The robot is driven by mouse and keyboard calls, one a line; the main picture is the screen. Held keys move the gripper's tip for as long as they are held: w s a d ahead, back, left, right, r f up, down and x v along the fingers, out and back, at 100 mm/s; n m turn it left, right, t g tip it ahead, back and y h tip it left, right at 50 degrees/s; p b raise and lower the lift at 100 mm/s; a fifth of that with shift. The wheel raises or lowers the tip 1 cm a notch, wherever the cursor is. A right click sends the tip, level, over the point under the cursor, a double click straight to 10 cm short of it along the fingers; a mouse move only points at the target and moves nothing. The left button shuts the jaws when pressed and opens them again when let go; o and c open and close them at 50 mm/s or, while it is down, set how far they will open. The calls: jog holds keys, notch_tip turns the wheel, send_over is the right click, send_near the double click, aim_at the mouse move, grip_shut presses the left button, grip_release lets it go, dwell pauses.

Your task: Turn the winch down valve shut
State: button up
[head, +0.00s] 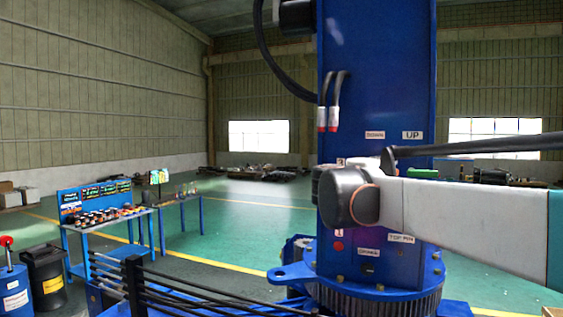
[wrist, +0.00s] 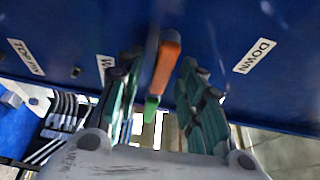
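In the wrist view, a valve lever with an orange body and a green end (wrist: 166,66) sticks out from the blue crane column (wrist: 215,22). A DOWN label (wrist: 254,56) is to its right and a partly hidden label starting with W (wrist: 106,69) to its left. My gripper (wrist: 160,76) is open, with its teal and grey fingers on either side of the lever. Gaps show on both sides, so neither finger visibly touches it. In the head view, my arm crosses the blue column (head: 352,110) and hides the lever and my fingers.
The column stands on a toothed round base (head: 375,300). Black hoses (head: 327,100) and dark rods (head: 190,292) lie close by. A blue table with small parts (head: 105,221), a black bin (head: 44,275) and a blue drum (head: 14,288) stand left. The green floor behind is open.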

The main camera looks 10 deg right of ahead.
jog(key=v, duration=1.1)
jog(key=s+a+f+n+t+y+b, duration=0.1)
jog(key=a+f+n+t+y+b, duration=0.4)
jog(key=a+f+n+y+b, duration=0.4)
jog(key=s+a+f+n+t+y+b, duration=0.1)
jog(key=a+f+n+t+y+b, duration=0.3)
jog(key=a+f+n+y+b, duration=0.45)
jog(key=s+f+n+g+b, duration=0.2)
jog(key=s+f+n+b, duration=0.15)
jog(key=f, duration=0.75)
jog(key=s+f+n+g+b, duration=0.2)
jog(key=s+f+n+g, duration=0.15)
jog(key=f, duration=0.75)
jog(key=s+f+n+g+b, duration=0.25)
jog(key=s+f+n, duration=0.2)
jog(key=f, duration=0.65)
jog(key=s+d+f+g+h+b, duration=0.1)
jog(key=s+d+f+g+b, duration=0.1)
jog(key=s+f, duration=0.3)
jog(key=s+d+f+g+h+b, duration=0.1)
jog(key=s+f, duration=0.4)
jog(key=f, duration=0.5)
jog(key=shift+d+f+g+b, duration=0.4)
jog(key=shift+d+b, duration=0.3)
jog(key=shift+d, duration=0.35)
